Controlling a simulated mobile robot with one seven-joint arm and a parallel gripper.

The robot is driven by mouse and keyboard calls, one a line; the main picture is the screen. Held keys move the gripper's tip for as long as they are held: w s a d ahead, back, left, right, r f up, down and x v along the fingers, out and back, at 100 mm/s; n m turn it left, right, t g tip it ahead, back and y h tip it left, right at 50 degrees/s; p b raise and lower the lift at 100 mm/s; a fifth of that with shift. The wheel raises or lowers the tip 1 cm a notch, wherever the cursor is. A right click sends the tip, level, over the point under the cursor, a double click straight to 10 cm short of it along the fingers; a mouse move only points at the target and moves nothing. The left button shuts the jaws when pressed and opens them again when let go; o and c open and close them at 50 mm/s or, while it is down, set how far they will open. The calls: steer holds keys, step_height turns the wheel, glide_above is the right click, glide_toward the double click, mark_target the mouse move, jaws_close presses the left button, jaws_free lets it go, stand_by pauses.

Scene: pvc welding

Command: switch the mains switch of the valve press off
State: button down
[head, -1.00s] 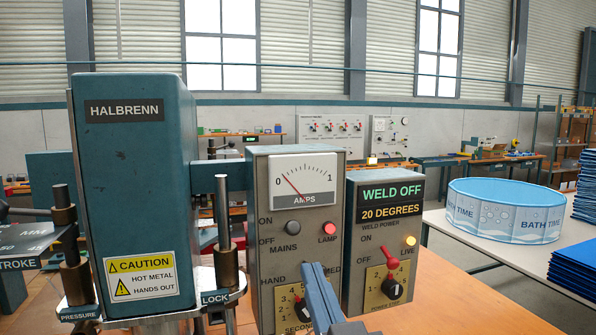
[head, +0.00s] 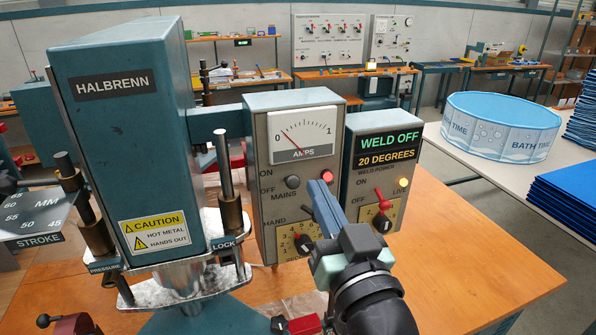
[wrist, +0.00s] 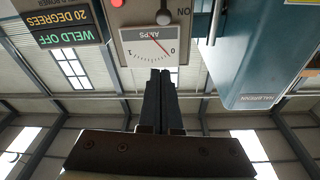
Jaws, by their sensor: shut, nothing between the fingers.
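The valve press (head: 130,140) stands on the wooden bench in the head view, with a grey control box (head: 258,215) to its right. The mains switch (head: 292,181) is a small dark-grey knob beside ON and OFF labels, left of the red lamp (head: 327,175). I cannot tell which way it is set. It also shows in the wrist view (wrist: 163,18), inverted. My gripper (head: 318,188) is shut and empty, its fingertips pointing up in front of the box, just below the lamp and right of the switch. In the wrist view the fingers (wrist: 160,75) overlap the ammeter's edge. Contact is not visible.
The ammeter (head: 302,136) sits above the switch. A second box (head: 357,160) reads WELD OFF, 20 DEGREES, with a red weld power toggle (head: 383,200) and yellow live lamp (head: 403,183). A dial (head: 304,244) is below the mains switch. The bench at right (head: 470,255) is clear.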

step_height(320, 180, up, 2)
steer(key=p, duration=0.4)
glide_above(290, 182)
steer(key=s+d, duration=0.1)
steer(key=d, duration=0.1)
steer(key=shift+a, duration=0.1)
steer(key=f, duration=0.3)
steer(key=shift+w+a+f+p, duration=0.1)
steer(key=shift+a+p, duration=0.1)
steer(key=shift+p, duration=0.15)
steer(key=shift+f, duration=0.5)
steer(key=shift+s+f+b, duration=0.2)
steer(key=shift+b, duration=0.35)
steer(key=shift+f+b, duration=0.15)
steer(key=shift+b, duration=0.45)
steer(key=shift+t+b, duration=0.3)
steer(key=b, duration=0.3)
steer(key=t+b, duration=0.1)
steer(key=b, duration=0.2)
steer(key=shift+s+f, duration=0.2)
steer(key=shift+f, duration=0.1)
